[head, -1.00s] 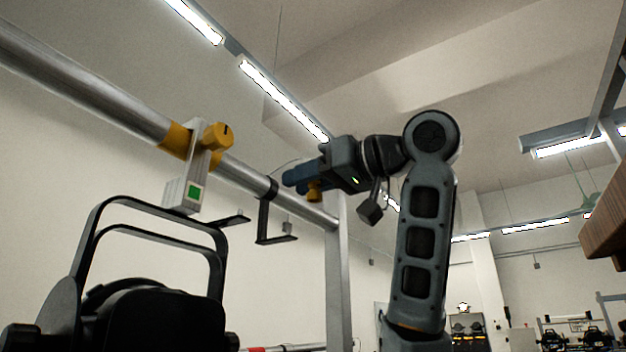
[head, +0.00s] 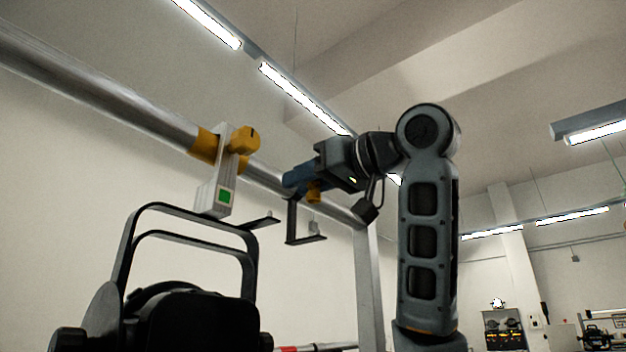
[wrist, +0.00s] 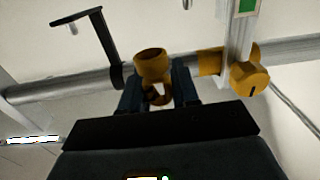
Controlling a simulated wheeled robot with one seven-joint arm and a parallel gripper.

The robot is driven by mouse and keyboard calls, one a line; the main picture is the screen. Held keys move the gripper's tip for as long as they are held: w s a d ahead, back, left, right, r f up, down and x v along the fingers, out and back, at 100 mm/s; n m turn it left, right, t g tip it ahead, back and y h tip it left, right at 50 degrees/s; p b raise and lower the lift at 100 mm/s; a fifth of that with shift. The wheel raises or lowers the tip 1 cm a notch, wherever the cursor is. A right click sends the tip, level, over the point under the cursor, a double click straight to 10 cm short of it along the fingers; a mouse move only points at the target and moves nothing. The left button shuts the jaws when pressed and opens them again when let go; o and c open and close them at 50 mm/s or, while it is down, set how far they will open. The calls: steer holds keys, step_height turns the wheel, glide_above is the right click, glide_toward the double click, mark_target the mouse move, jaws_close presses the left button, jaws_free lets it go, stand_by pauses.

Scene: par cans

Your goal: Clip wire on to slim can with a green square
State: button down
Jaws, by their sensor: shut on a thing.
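A slim pale-grey body (head: 211,198) with a green square (head: 226,196) hangs from the silver pipe by a yellow clamp (head: 203,145). The clamp's yellow knob (head: 244,140) faces me. In the wrist view, the green square (wrist: 247,5) is at the top right and the knob (wrist: 249,79) is below it. My gripper (head: 298,182) is at the pipe, to the right of the clamp. It is shut on a yellow clip (wrist: 153,66), which also shows in the head view (head: 314,192). I cannot make out a wire on the clip.
The silver pipe (head: 105,92) runs behind my gripper. A black bracket (head: 292,220) hangs from it just beside my fingers and also shows in the wrist view (wrist: 112,50). A large black lamp with a yoke (head: 190,207) fills the lower left. A post (head: 367,270) stands below the gripper.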

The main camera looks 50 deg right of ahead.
steer(key=shift+w+a+f+p, duration=0.1)
steer(key=shift+w+a, duration=0.55)
steer(key=shift+w, duration=0.25)
steer(key=shift+w+a+r+p, duration=0.1)
steer(key=shift+w+a, duration=0.55)
steer(key=shift+w, duration=0.25)
steer(key=shift+w+a+f+p, duration=0.1)
steer(key=shift+w+a, duration=0.55)
steer(key=shift+w, duration=0.25)
steer(key=shift+f+b, duration=0.75)
steer(key=shift+f, duration=0.5)
stand_by(1.1)
steer(key=c, duration=0.8)
jaws_free()
steer(key=shift+s+d+b, duration=0.15)
steer(key=shift+s+b, duration=0.65)
steer(key=shift+s, duration=3.1)
